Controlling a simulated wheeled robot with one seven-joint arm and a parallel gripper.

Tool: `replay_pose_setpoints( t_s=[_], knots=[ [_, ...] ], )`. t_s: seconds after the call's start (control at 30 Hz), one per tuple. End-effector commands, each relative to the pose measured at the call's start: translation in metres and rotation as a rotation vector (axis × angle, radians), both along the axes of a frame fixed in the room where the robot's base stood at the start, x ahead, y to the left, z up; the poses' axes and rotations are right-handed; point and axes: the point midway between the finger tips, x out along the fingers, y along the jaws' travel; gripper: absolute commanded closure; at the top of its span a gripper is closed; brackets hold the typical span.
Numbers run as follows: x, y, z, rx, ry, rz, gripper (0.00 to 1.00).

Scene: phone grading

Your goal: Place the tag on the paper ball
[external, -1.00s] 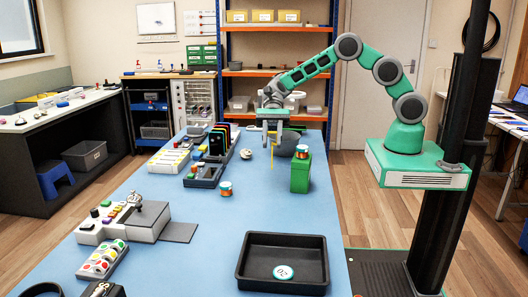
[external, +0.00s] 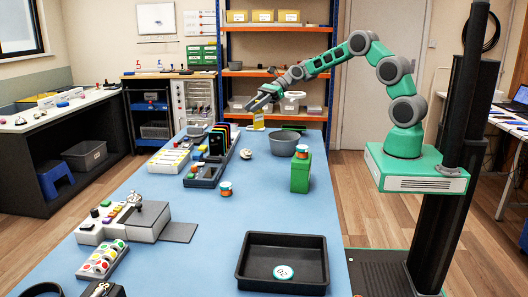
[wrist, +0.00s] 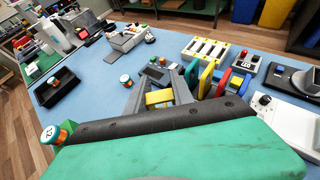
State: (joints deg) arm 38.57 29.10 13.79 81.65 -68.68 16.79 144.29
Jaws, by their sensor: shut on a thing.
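My gripper (external: 262,104) is shut on a yellow tag (external: 259,121), which hangs below the fingers, raised above the far part of the blue table. In the wrist view the yellow tag (wrist: 159,97) shows between the two grey fingers. The paper ball (external: 246,153), small and off-white with dark marks, lies on the table below the gripper. The tag is well apart from the ball. I cannot make out the ball in the wrist view.
A grey bowl (external: 284,143) stands right of the ball, behind a green block (external: 300,173) with a jar on top. A black rack (external: 208,172) with upright coloured cards stands to the left. A jar (external: 225,188) and a black tray (external: 252,276) are nearer; the middle table is clear.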

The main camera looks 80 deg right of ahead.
Motion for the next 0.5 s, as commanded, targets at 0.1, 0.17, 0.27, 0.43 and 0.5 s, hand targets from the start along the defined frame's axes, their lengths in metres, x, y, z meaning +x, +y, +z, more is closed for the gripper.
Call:
replay_pose_setpoints(
  t_s=[0.1, 0.17, 0.27, 0.43, 0.5],
  knots=[
    [0.026, -0.003, -0.025, 0.003, 0.003, 0.001, 1.0],
    [0.037, -0.005, -0.037, 0.002, 0.002, 0.002, 1.0],
    [0.048, -0.007, -0.051, 0.0, 0.0, 0.002, 1.0],
    [0.059, -0.008, -0.067, 0.001, 0.001, 0.0, 1.0],
    [0.057, -0.008, -0.079, 0.003, 0.002, 0.0, 1.0]
  ],
)
